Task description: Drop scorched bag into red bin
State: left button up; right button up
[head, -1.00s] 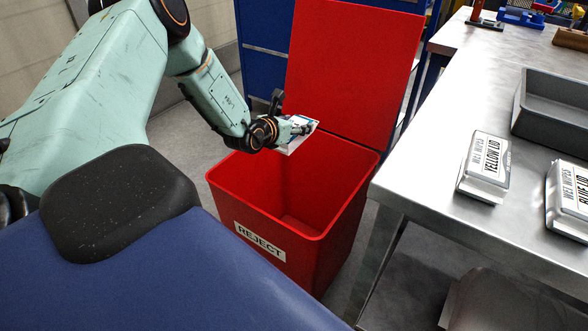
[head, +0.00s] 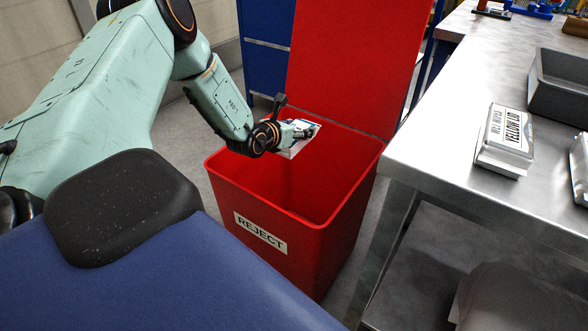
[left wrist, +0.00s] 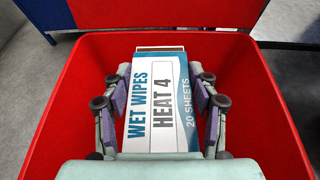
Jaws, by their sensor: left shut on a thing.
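The bag (left wrist: 158,104) is a white and blue packet lettered "WET WIPES", "HEAT 4" and "20 SHEETS". A brown strip shows at its far end in the left wrist view. My left gripper (head: 299,131) is shut on the bag, with a finger at each side of it. In the head view the bag (head: 302,146) is small and partly hidden by the gripper. The red bin (head: 297,219) is labelled "REJECT" and its lid stands open. The gripper and bag are over the bin's opening, and the bin's red walls (left wrist: 70,92) surround them in the left wrist view. My right gripper is not in view.
A metal table (head: 456,129) stands close to the bin's right. A blue cabinet (head: 266,48) stands behind the bin.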

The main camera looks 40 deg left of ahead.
pick_arm(q)
jog(key=o, duration=1.2)
jog(key=shift+s+r, duration=0.2)
jog(key=shift+s, duration=0.35)
jog(key=v, duration=0.4)
jog(key=shift+r, duration=0.1)
jog(key=shift+s+r, duration=0.2)
jog(key=shift+s, duration=0.35)
jog(key=shift+s+d+r, duration=0.2)
jog(key=shift+s+d, duration=0.05)
jog(key=shift+s, duration=0.25)
